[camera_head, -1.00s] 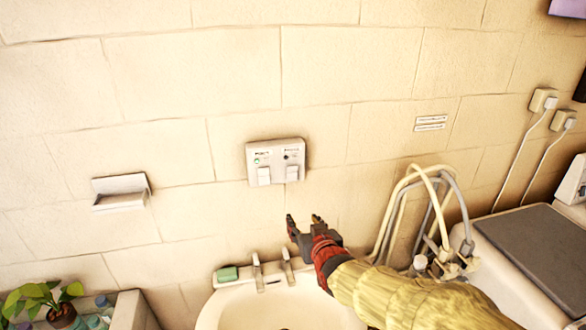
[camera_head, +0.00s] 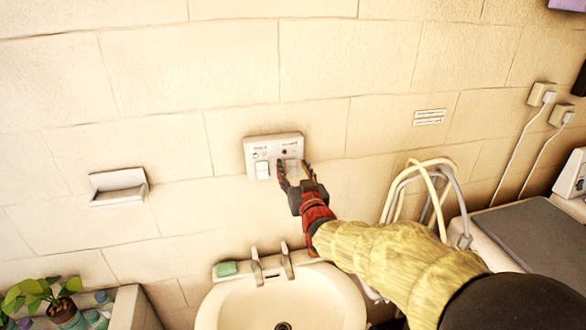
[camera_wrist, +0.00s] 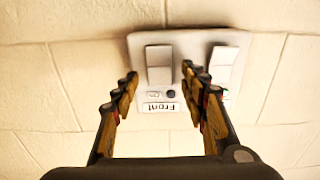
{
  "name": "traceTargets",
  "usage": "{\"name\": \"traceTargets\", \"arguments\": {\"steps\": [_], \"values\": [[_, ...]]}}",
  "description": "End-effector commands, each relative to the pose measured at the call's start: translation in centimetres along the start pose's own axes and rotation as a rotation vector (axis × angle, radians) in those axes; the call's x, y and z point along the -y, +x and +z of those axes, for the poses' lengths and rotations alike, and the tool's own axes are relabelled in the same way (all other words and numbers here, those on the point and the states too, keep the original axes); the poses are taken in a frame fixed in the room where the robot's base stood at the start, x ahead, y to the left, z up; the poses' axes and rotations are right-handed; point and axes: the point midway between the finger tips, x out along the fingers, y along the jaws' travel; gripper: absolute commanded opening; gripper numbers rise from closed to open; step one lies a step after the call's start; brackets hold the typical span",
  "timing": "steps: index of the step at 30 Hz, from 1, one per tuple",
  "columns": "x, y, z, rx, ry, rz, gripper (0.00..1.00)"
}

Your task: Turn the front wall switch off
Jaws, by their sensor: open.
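A white wall switch plate (camera_head: 252,146) with two rockers is on the tiled wall above the basin. In the wrist view the plate (camera_wrist: 195,45) appears upside down. The rocker (camera_wrist: 158,65) above the label "Front" (camera_wrist: 160,107) shows there, with a dark round spot beside the label. This is the right-hand rocker in the head view, partly covered by my gripper. The left rocker (camera_head: 262,169) is clear. My gripper (camera_head: 294,172) is open and empty, its fingertips either side of the front rocker in the picture. I cannot tell if they touch the plate.
The basin (camera_head: 330,300) with two taps (camera_head: 257,268) and a green soap (camera_head: 227,268) is below. Looped hoses (camera_head: 410,180) and a grey-topped appliance (camera_head: 545,235) are at right. An empty wall holder (camera_head: 118,188) and a potted plant (camera_head: 45,295) are at left.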

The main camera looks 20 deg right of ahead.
Motion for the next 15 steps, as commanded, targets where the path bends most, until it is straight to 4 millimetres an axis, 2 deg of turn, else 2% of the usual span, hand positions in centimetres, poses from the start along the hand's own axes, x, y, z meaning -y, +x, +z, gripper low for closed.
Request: {"name": "traceTargets", "arguments": {"steps": [11, 15], "values": [[0.00, 0.52, -0.01, 0.000, 0.000, 0.000, 0.44], [0.00, 0.51, -0.01, 0.000, 0.000, 0.000, 0.36]]}}
